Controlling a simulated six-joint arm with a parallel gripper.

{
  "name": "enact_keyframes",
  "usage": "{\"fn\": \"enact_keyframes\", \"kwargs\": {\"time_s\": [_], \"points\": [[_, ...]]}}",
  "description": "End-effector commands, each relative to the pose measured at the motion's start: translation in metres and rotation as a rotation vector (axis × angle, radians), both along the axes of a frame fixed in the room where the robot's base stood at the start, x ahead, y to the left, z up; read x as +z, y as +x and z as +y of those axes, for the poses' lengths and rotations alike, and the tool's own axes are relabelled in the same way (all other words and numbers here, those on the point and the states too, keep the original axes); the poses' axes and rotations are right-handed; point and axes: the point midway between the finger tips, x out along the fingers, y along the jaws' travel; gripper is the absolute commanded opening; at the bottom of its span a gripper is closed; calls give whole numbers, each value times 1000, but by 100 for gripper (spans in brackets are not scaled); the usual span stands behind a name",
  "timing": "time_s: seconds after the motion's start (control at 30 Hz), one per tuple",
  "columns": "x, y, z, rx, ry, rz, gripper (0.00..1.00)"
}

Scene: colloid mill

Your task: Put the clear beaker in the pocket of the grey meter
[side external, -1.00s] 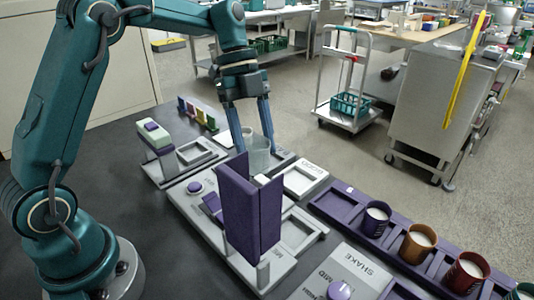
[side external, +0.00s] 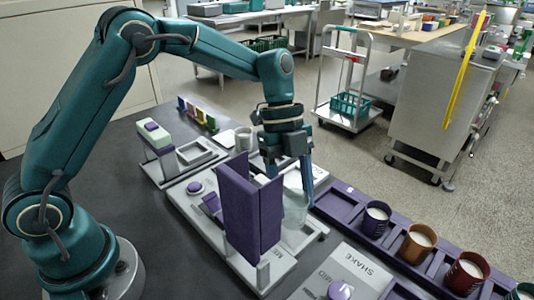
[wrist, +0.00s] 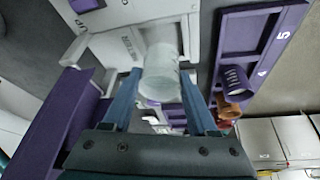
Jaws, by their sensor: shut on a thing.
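My gripper (side external: 294,188) is shut on the clear beaker (side external: 295,208), one blue finger on each side. The beaker is translucent, looks upright, and also shows between the fingers in the wrist view (wrist: 160,72). The beaker is behind and right of that panel, at the meter's pocket (side external: 314,234). I cannot tell whether its bottom is inside the pocket or touching its floor.
A purple rack (side external: 340,203) with several coloured cups stands at the right. A grey SHAKE unit (side external: 362,280) is in front of it. A device with a pale green top (side external: 153,137) is at the left.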

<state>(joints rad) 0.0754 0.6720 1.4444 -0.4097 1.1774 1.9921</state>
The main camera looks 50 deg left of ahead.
Motion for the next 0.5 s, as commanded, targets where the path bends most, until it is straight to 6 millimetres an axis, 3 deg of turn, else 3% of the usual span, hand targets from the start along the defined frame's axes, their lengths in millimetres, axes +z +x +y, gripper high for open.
{"fn": "enact_keyframes", "kwargs": {"time_s": [0.3, 0.5], "points": [[-38, 0, -1, 1, 0, 4, 2], [-40, 0, 0, 1, 1, 0, 2]]}}
